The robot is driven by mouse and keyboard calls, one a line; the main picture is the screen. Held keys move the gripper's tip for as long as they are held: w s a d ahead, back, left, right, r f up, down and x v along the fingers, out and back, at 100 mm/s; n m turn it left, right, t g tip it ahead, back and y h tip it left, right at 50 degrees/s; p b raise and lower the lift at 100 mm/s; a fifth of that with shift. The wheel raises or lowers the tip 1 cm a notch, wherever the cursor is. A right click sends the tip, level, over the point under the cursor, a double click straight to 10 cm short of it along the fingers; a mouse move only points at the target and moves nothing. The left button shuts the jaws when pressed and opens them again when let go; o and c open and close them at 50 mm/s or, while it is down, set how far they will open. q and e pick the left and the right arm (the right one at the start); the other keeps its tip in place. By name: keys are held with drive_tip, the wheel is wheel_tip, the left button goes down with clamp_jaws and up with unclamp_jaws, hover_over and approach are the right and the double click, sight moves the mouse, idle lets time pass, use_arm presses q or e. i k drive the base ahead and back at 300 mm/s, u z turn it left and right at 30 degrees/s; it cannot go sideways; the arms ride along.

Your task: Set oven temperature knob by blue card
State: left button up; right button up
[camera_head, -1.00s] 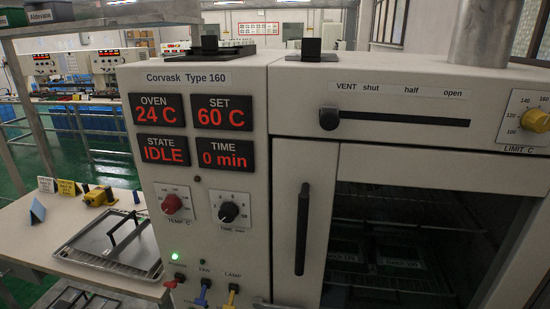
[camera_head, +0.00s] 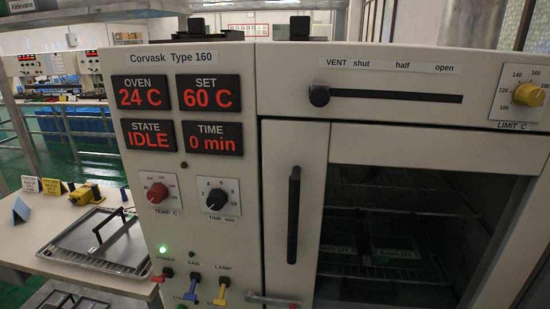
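The oven (camera_head: 290,60) fills the middle and right of the head view. Its red TEMP C knob (camera_head: 157,193) is at the lower left of the panel; its scale is too small to read surely. The SET display (camera_head: 209,94) reads 60 C, and the OVEN display (camera_head: 141,94) reads 24 C. The STATE display (camera_head: 149,136) reads IDLE. The blue card (camera_head: 20,210) stands folded on the table at far left, with no writing legible on it. Neither gripper can be made out.
A black TIME knob (camera_head: 217,198) sits right of the red knob. Red, blue and yellow switches are below, beside a lit green lamp (camera_head: 163,250). A tray (camera_head: 92,240) with a black handle lies on the table. The oven door handle (camera_head: 294,215) is vertical.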

sight(158, 192)
drive_tip(key=u, duration=0.25)
drive_tip(key=k, duration=0.35)
drive_tip(key=u, duration=1.05)
drive_tip(key=k, duration=1)
drive_tip(key=u, duration=1.25)
drive_tip(key=i, duration=1.6)
drive_tip(key=u, duration=0.35)
drive_tip(key=i, duration=1.95)
drive_tip(key=z, duration=1.2)
drive_tip(key=i, duration=1.15)
drive_tip(key=z, duration=1.5)
drive_tip(key=i, duration=0.45)
drive_tip(key=z, duration=0.35)
